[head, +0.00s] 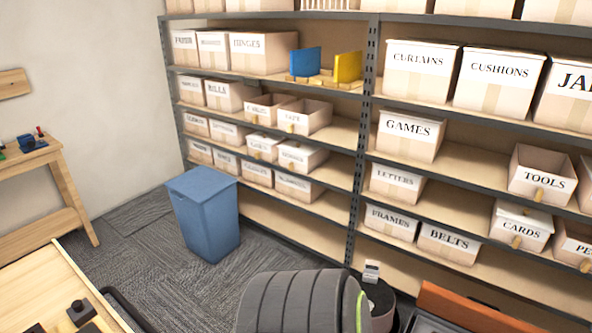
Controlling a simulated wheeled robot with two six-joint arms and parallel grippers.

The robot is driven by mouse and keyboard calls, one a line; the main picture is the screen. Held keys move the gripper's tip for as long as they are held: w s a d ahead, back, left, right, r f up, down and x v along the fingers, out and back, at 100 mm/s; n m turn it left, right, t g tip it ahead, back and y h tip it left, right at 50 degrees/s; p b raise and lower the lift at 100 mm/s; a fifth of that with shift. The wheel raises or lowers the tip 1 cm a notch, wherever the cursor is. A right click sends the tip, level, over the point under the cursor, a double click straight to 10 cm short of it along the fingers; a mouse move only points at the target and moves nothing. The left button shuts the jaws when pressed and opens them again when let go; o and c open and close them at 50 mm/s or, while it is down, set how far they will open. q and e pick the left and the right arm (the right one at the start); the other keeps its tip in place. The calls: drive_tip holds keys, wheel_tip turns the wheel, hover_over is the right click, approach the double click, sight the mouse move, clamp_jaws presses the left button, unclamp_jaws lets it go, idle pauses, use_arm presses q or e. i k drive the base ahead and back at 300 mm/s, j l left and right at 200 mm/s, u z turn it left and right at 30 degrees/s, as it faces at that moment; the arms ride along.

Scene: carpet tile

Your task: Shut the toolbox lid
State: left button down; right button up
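No toolbox is clearly recognisable in the head view. An open-topped carton labelled TOOLS (542,176) stands on the right shelf, with a small tan tab on its front. An orange-red panel with dark grey parts beside it (470,307) is cut off by the bottom edge at the right; I cannot tell what it belongs to. Neither of my grippers is in view.
Grey metal shelving with labelled cartons (410,135) fills the back. A blue bin (208,215) stands on the carpet. A wooden table (50,285) is at lower left, a workbench (40,165) behind it. A grey ribbed object (300,300) blocks the bottom middle.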

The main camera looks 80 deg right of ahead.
sight(475, 316)
drive_tip(key=z, duration=4.2)
drive_tip(key=i+j, duration=0.1)
drive_tip(key=i, duration=0.85)
drive_tip(key=i+j+z, duration=0.1)
drive_tip(key=i, duration=0.8)
